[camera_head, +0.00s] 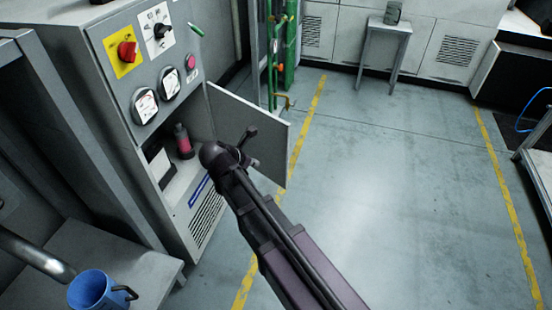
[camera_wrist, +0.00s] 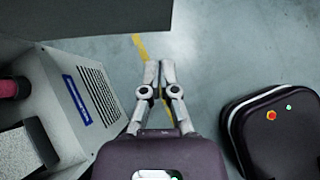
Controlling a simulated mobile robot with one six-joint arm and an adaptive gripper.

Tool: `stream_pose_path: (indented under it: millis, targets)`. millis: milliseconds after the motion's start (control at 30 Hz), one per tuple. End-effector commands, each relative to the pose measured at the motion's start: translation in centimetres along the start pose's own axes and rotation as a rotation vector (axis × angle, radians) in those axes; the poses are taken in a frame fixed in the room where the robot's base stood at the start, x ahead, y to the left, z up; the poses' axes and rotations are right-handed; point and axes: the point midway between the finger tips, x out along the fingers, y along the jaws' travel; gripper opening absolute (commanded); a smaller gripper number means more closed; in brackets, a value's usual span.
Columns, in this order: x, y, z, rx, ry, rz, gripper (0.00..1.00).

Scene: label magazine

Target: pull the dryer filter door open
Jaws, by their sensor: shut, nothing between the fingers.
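The grey cabinet door (camera_head: 262,134) stands swung open on the right side of the cabinet (camera_head: 150,103). Inside the opening is a red and grey cylinder (camera_head: 182,141), also partly visible at the left edge of the wrist view (camera_wrist: 12,88). The door shows as a dark panel (camera_wrist: 90,15) across the top of the wrist view. My gripper (camera_wrist: 160,66) is shut and empty. In the wrist view its fingertips are below the door's edge over the floor, with no visible contact. In the head view my arm's end overlaps the door and hides part of it.
The cabinet carries a red knob (camera_head: 127,51), gauges and a vented lower panel (camera_head: 207,215). A blue mug (camera_head: 93,290) stands on a bench (camera_head: 75,245) at lower left. A stool (camera_head: 387,45) is at the back.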

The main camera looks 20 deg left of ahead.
Motion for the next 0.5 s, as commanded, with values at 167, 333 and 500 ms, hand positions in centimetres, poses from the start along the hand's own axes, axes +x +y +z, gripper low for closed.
stream_pose_path:
  millis: [167, 333, 500]
  targets:
    - [0.3, 0.0, -0.1, 0.001, 0.001, -0.001, 0.00]
    - [1.1, 0.0, -0.1, 0.002, 0.001, -0.001, 0.00]
    - [2.6, 0.0, -0.2, 0.003, 0.001, -0.002, 0.00]
